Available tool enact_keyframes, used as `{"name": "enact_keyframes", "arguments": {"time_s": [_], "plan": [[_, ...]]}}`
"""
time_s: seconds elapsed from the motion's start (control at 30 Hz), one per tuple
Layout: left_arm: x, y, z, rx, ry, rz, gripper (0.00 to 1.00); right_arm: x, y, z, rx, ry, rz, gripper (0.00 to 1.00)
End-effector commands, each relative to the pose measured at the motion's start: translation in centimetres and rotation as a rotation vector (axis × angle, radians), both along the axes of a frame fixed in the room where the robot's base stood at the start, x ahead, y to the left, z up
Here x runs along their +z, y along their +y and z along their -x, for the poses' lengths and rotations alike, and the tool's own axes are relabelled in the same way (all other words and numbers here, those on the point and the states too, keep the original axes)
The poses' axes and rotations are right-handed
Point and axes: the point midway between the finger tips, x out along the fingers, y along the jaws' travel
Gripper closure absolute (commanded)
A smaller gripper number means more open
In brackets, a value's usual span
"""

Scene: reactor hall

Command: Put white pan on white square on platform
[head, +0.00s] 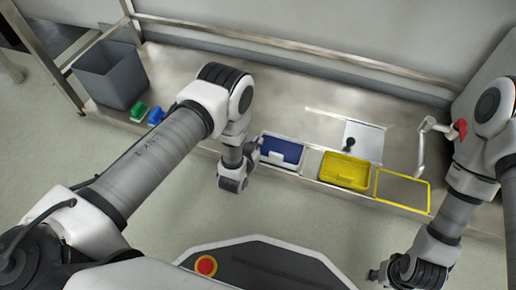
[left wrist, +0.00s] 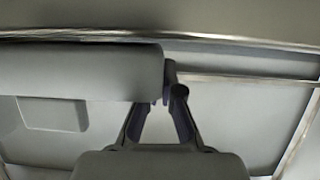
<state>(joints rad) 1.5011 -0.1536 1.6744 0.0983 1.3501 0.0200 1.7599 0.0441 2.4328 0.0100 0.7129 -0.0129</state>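A pan with a pale rim and blue inside (head: 281,150) stands on the front of the metal platform (head: 300,90). My left gripper (head: 252,154) is at its left side; I cannot tell if they touch. In the left wrist view a grey-white body (left wrist: 80,72) with a tab crosses in front of my left gripper's dark fingers (left wrist: 162,98), hiding part of them; whether it is gripped is unclear. A pale square panel (head: 368,136) lies behind the yellow pan. A pale patch (head: 312,161) shows right of the blue pan. My right gripper (head: 378,274) is low right, away from the platform.
A yellow pan (head: 345,171) stands right of the blue one, beside an empty yellow-outlined square (head: 402,190). A black knob (head: 348,144) stands by the pale panel. A grey bin (head: 110,73), green brush (head: 139,111) and blue brush (head: 156,116) are left. A red-tipped fixture (head: 460,128) is right.

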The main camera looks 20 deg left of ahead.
Motion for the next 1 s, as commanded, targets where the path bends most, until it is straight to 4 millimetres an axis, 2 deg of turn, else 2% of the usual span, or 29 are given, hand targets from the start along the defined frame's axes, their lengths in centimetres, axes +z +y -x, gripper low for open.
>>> {"name": "enact_keyframes", "arguments": {"time_s": [0.03, 0.33, 0.4, 0.43, 0.77, 0.87, 1.0], "plan": [[-0.5, 0.0, -0.1, 0.000, -0.002, 0.000, 1.00, -0.5, 0.0, -0.1, 0.001, -0.003, 0.000, 0.60], [-0.6, 0.0, 0.0, 0.000, -0.001, 0.000, 1.00, -0.4, 0.0, -0.1, 0.002, -0.004, 0.000, 0.60], [-0.5, 0.0, 0.0, 0.000, 0.000, 0.000, 0.75, -0.3, 0.0, -0.1, 0.002, -0.004, 0.000, 0.60], [-0.5, 0.0, 0.0, 0.000, -0.001, 0.000, 0.69, -0.3, 0.0, -0.1, 0.002, -0.004, 0.000, 0.60], [-0.1, 0.0, 0.0, 0.000, -0.001, 0.000, 0.69, -0.1, 0.0, -0.1, 0.002, -0.003, 0.000, 0.60], [0.6, 0.0, 1.0, 0.000, 0.002, 0.000, 0.69, 0.9, 0.0, 0.1, -0.001, 0.003, -0.001, 0.60], [2.1, 0.2, 3.9, 0.000, 0.005, 0.000, 0.69, 3.3, 0.1, 0.7, -0.010, 0.020, -0.004, 0.60]]}}
